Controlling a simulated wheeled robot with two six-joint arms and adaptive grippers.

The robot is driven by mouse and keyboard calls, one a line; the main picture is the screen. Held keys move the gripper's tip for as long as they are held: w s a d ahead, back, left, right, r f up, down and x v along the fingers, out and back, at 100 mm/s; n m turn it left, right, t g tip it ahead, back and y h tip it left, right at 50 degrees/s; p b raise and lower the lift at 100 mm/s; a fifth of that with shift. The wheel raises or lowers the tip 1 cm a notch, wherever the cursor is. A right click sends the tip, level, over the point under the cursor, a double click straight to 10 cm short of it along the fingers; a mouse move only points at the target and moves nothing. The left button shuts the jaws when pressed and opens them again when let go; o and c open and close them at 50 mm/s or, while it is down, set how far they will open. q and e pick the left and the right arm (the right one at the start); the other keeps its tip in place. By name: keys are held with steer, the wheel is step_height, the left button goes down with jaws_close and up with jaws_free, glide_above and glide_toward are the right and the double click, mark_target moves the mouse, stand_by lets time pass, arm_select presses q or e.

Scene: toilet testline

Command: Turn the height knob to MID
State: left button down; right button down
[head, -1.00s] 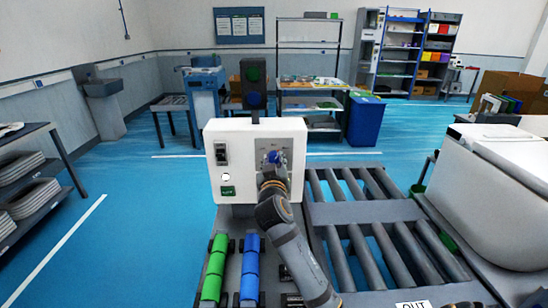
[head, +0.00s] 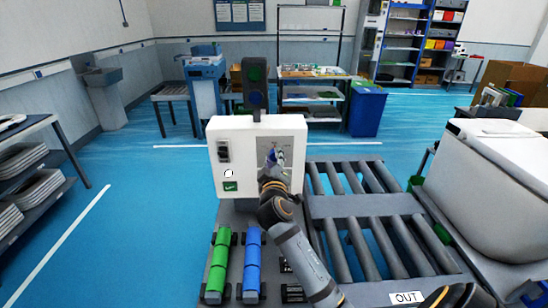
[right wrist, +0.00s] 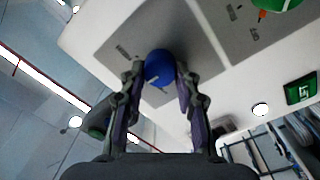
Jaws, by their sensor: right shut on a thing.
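The white control box (head: 240,134) stands at the middle of the head view, with a grey panel on its right half. The blue height knob (right wrist: 160,66) shows in the right wrist view on that grey panel, with a pale mark on its face. My right gripper (right wrist: 162,80) has its two fingers on either side of the knob, shut on it. In the head view the right gripper (head: 275,164) reaches the box front from below and hides most of the knob. The lettering around the knob is too small to read. My left gripper does not show.
A switch (head: 223,151) and a green label (head: 230,187) are on the box's left half. Green (head: 217,262) and blue (head: 252,262) cylinders lie in front of it. Roller conveyors (head: 375,240) and a large white toilet body (head: 495,185) are to the right.

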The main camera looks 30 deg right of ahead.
stand_by(0.4)
steer(key=c, duration=1)
jaws_free()
steer(key=shift+o, duration=0.2)
steer(key=v, duration=0.7)
steer(key=shift+s, duration=0.2)
steer(key=shift+a+f, duration=0.1)
